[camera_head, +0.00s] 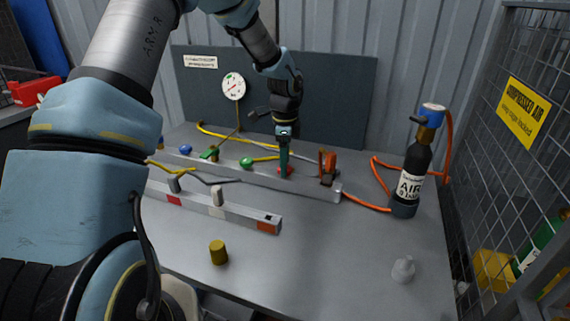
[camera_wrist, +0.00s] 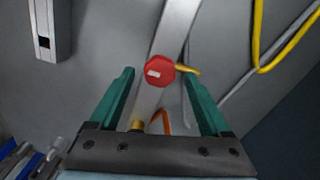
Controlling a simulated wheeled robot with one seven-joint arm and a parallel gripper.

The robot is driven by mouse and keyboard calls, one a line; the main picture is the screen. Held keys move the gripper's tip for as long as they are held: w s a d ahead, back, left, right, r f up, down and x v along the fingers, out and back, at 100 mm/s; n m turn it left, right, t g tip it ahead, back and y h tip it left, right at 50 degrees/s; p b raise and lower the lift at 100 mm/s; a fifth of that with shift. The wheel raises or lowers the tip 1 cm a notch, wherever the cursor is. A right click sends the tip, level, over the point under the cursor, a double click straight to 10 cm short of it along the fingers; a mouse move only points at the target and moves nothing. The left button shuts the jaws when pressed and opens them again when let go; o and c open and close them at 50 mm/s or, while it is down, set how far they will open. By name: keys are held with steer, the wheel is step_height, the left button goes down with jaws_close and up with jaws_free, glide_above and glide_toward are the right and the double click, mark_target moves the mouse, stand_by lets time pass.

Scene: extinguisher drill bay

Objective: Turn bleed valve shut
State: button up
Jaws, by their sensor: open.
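A red knob (camera_head: 286,171) sits on a grey manifold bar (camera_head: 315,188). It also shows as a red octagonal cap (camera_wrist: 161,71) with a small white label in the wrist view, and a yellow piece (camera_wrist: 187,69) extends to its right. My gripper (camera_head: 284,166) points down over the red knob, its green fingers partly hiding it in the head view. In the wrist view my gripper (camera_wrist: 156,73) is open, with the red cap between and slightly beyond the fingertips. Contact is not visible. I cannot read which knob is labelled as the bleed valve.
A green knob (camera_head: 246,162) and an orange block (camera_head: 327,167) flank the red knob. A gauge (camera_head: 233,86) stands behind. A black air bottle (camera_head: 412,175) with an orange hose is at right. A lower bar (camera_head: 240,220) lies in front. The front right table is mostly clear.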

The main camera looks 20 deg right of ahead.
step_height(320, 180, up, 10)
steer(key=b, duration=0.1)
steer(key=shift+b, duration=0.4)
steer(key=s+a+n, duration=0.4)
steer(key=a+n, duration=0.3)
steer(key=a, duration=0.3)
steer(key=s+a+f+n+t, duration=0.1)
steer(key=s+a+n, duration=0.3)
steer(key=a+n, duration=0.3)
steer(key=s+a+f+n, duration=0.1)
steer(key=s+a+n, duration=0.4)
steer(key=a, duration=0.9)
steer(key=n, duration=0.3)
steer(key=shift+t, duration=0.3)
steer(key=shift+f, duration=0.1)
